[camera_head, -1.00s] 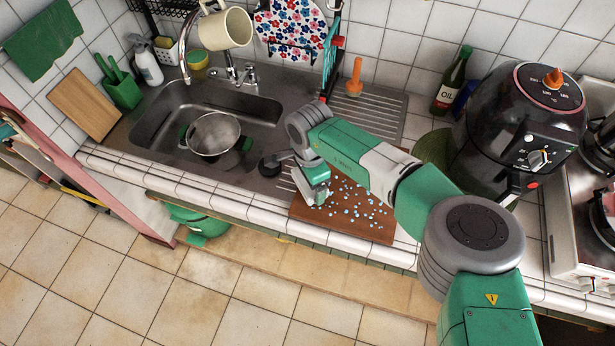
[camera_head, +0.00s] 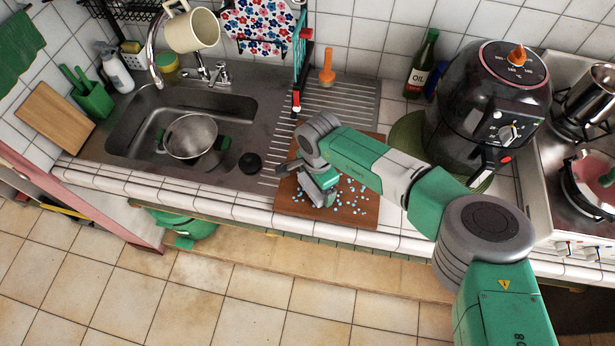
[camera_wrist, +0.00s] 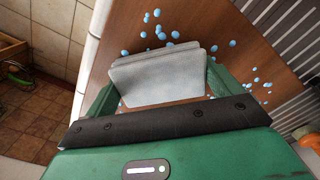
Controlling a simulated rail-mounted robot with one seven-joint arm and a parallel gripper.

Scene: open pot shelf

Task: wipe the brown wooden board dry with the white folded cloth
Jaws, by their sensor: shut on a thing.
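The brown wooden board (camera_head: 365,215) lies on the counter right of the sink, with light blue drops scattered on it. My gripper (camera_head: 319,196) is over the left part of the board, pointing down. In the wrist view the white folded cloth (camera_wrist: 158,80), greyish in this light, sits between the two green fingers of my gripper (camera_wrist: 160,88). The fingers are shut on it. Blue drops (camera_wrist: 160,33) show on the board (camera_wrist: 190,18) beyond the cloth and to its right. Whether the cloth presses on the board is hard to tell. In the head view my gripper mostly hides the cloth.
The sink (camera_head: 240,115) with a metal pot (camera_head: 190,136) is to the left. The ribbed drainer (camera_head: 345,98) lies behind the board. A black air fryer (camera_head: 490,110) and an oil bottle (camera_head: 421,70) stand right and behind. The tiled counter edge (camera_head: 240,212) runs in front.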

